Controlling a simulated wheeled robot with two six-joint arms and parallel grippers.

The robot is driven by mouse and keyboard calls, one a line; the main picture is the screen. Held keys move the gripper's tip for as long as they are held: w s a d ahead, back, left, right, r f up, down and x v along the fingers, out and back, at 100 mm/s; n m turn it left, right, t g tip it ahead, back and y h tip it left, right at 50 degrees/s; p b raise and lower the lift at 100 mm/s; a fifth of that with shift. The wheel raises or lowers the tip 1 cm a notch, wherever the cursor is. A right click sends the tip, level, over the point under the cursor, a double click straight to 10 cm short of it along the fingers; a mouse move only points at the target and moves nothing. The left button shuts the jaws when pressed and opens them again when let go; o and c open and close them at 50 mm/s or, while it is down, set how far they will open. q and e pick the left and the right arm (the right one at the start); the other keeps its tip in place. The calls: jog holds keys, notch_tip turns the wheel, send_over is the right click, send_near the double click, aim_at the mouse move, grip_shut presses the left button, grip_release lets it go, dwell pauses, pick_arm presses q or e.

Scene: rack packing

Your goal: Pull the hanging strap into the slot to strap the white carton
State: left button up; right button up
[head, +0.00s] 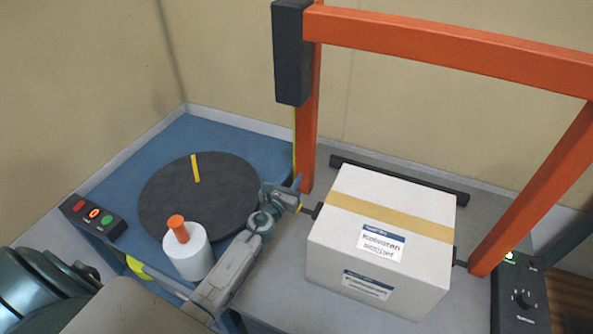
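The white carton (328,241) stands upright under the orange arch, with a tan band across its top and printed labels. The thin yellow strap (294,148) hangs along the arch's left post, below the black box at its top. My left gripper (297,197) is at the strap's lower end, just left of the carton. A small yellow bit shows by its fingertips; whether the fingers grip the strap is unclear. A small dark block (316,211), possibly the slot, sits between gripper and carton. My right gripper is not in view.
The orange arch (430,45) rises over the grey table. A black bar (400,180) lies behind the carton. A black turntable (168,205), a white cylinder with an orange top (188,258) and a button box (92,217) are at left. A control box (519,300) is at right.

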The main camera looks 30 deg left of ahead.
pick_arm(q)
jog(key=shift+w+a, duration=0.15)
jog(key=shift+w, duration=1.85)
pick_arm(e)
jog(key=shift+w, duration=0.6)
pick_arm(q)
jog(key=c, duration=0.5)
grip_shut()
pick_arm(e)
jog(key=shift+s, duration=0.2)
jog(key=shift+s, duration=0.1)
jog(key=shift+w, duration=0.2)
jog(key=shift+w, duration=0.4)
